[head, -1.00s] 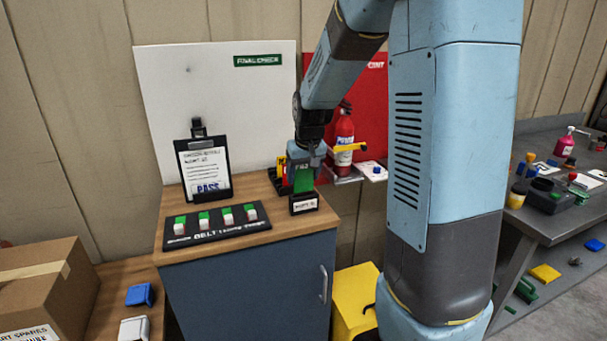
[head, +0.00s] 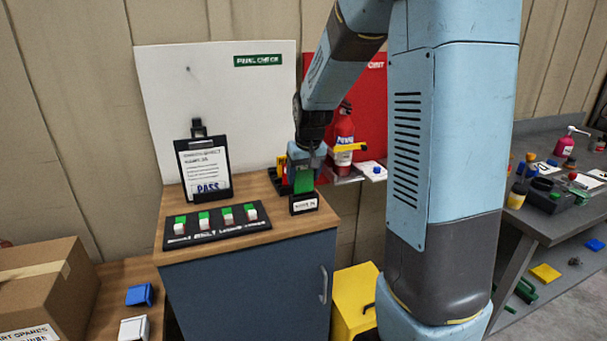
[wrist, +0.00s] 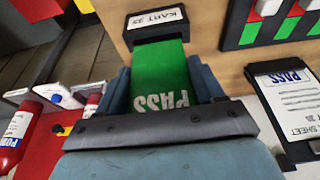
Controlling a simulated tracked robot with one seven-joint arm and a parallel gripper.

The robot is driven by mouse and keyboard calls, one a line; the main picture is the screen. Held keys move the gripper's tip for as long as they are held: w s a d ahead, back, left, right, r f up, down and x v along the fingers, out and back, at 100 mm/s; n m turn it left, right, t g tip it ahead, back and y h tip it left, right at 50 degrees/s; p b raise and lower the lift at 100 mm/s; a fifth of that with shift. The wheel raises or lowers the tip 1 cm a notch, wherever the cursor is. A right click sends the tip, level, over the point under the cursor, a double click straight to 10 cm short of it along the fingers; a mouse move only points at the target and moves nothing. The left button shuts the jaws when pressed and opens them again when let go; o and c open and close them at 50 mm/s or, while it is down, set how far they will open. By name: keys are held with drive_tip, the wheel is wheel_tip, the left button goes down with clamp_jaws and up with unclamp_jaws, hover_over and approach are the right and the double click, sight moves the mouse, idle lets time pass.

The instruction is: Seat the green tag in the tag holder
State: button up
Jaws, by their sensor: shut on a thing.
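The green tag (head: 304,181) is held upright in my gripper (head: 304,163) above the cabinet top's right front corner. In the wrist view the tag (wrist: 160,80) shows white PASS lettering, with both fingers of my gripper (wrist: 160,85) beside its edges. The black tag holder (head: 304,204) with a white label stands directly below the tag. In the wrist view the tag's far end meets the holder (wrist: 155,24). I cannot tell how deep it sits in the slot.
A black board (head: 215,227) with several green-and-white switches lies left of the holder. A clipboard (head: 203,168) with a PASS sheet stands behind it. A fire extinguisher (head: 343,140) and a yellow-topped item stand behind right. The wooden cabinet top (head: 262,192) has free room.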

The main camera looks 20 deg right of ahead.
sight(304, 180)
drive_tip(key=shift+f, duration=1.7)
drive_tip(key=o, duration=1.2)
drive_tip(key=shift+v, duration=6.8)
